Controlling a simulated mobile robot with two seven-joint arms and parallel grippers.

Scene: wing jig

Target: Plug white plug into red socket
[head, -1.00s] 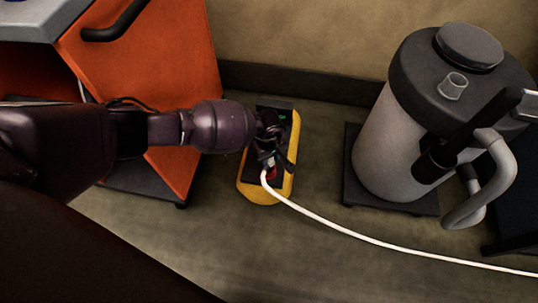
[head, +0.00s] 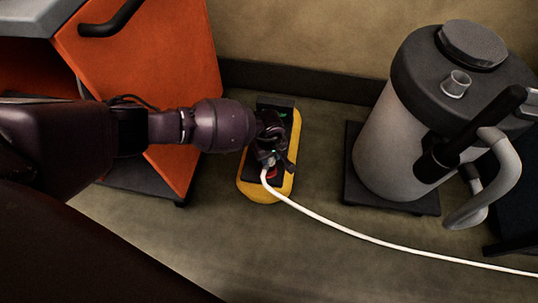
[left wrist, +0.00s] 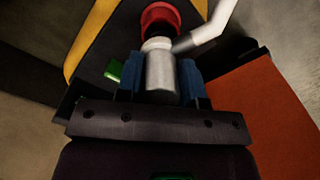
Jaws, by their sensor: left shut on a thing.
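The white plug (left wrist: 160,72) is held between the blue-padded fingers of my left gripper (left wrist: 160,85) in the left wrist view. The red socket (left wrist: 158,14) is a round red ring right in front of the plug's narrow end, which overlaps its near edge. I cannot tell whether the plug is inside it. In the head view my left gripper (head: 272,155) is over the yellow and black floor unit (head: 247,187), partly hiding it. The red socket shows there as a small red patch (head: 272,172). My right gripper is not in view.
A white cable (head: 350,234) runs from the plug to the right across the floor. A grey canister with a black lid (head: 380,150) stands on the right. An orange cabinet (head: 180,70) is on the left. The floor in front is clear.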

